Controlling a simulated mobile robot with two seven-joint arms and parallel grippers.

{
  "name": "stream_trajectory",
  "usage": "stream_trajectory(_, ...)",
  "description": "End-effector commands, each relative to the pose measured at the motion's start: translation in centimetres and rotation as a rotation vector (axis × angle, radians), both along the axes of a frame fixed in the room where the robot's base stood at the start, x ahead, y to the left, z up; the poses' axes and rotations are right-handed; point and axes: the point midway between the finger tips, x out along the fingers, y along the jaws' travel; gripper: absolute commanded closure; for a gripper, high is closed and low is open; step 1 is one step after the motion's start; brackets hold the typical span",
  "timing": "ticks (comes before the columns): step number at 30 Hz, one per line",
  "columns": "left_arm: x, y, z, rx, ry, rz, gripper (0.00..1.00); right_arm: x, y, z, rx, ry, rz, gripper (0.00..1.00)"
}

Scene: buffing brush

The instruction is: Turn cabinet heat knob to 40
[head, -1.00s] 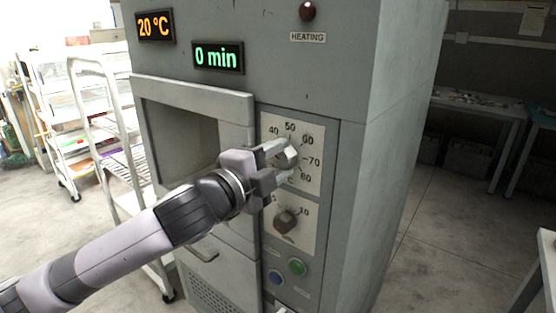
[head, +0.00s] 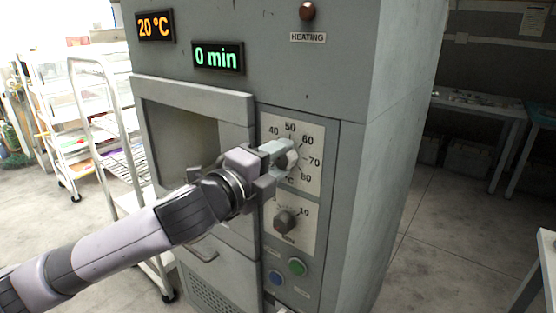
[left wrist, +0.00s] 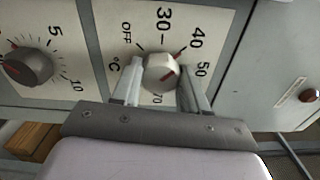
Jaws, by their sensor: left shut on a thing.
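The heat knob (head: 291,157) is on the upper dial plate (head: 311,178) of the grey cabinet (head: 345,120), ringed by temperature numbers. In the left wrist view the pale knob (left wrist: 161,71) carries a red pointer mark slanting toward the upper right, on the side of the 40 and 50 marks. In the head view the fingers partly hide the knob and the dial's left side. My right gripper is not in view.
A timer knob (head: 285,222) sits below, above green (head: 297,267) and blue (head: 276,277) buttons. Displays read 20 °C (head: 155,25) and 0 min (head: 217,57). A dark red heating lamp (head: 308,11) is on top.

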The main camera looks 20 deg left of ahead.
Motion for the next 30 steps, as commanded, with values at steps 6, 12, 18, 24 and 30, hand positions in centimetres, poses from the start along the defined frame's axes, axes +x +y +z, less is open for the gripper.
stream_trajectory(6,0.0,0.0,-0.1,0.0,0.002,0.001,0.31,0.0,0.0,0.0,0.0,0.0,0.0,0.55)
stream_trajectory(12,0.0,0.0,0.0,-0.002,0.002,0.001,0.31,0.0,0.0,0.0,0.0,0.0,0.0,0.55)
stream_trajectory(18,-0.9,0.4,-0.1,-0.001,0.0,0.0,0.31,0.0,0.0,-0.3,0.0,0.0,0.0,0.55)
stream_trajectory(24,-3.5,1.3,-0.2,0.001,0.0,0.001,0.31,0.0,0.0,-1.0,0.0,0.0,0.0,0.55)
stream_trajectory(30,-5.7,2.2,-0.2,0.001,0.002,0.002,0.31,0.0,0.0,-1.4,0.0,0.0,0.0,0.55)
